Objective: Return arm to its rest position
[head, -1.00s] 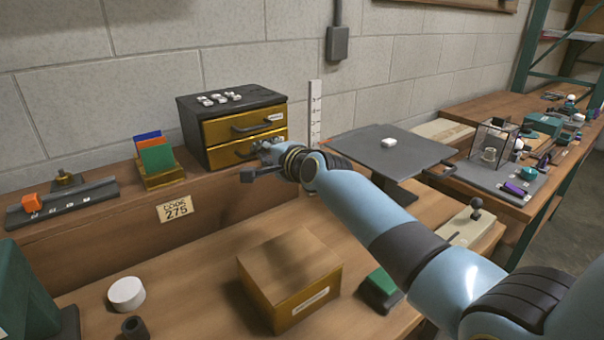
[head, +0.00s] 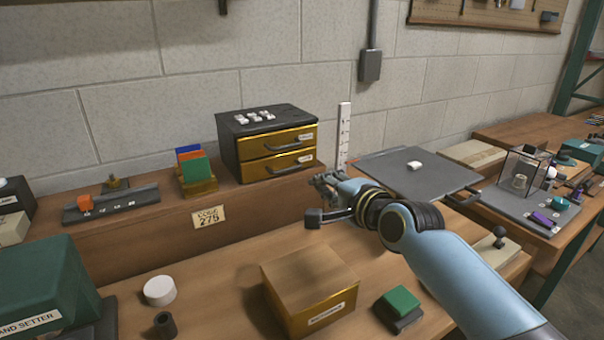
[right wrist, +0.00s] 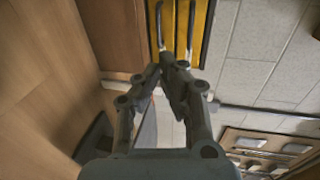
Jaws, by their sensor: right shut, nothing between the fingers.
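My right arm (head: 455,275) reaches in from the lower right in the head view. Its right gripper (head: 316,197) is in the air over the bench, in front of the drawer cabinet (head: 275,156) and to its right. In the right wrist view the gripper's fingertips (right wrist: 163,65) come together with nothing between them. The cabinet's yellow drawer fronts (right wrist: 180,25) show beyond the tips; both drawers look closed. My left gripper is not in view.
A wooden-topped yellow box (head: 308,285), green block (head: 400,303) and white disc (head: 159,291) stand on the bench below. A grey plate (head: 400,176) is right of the gripper. A white ruler (head: 343,135) stands behind. Open bench lies between box and shelf.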

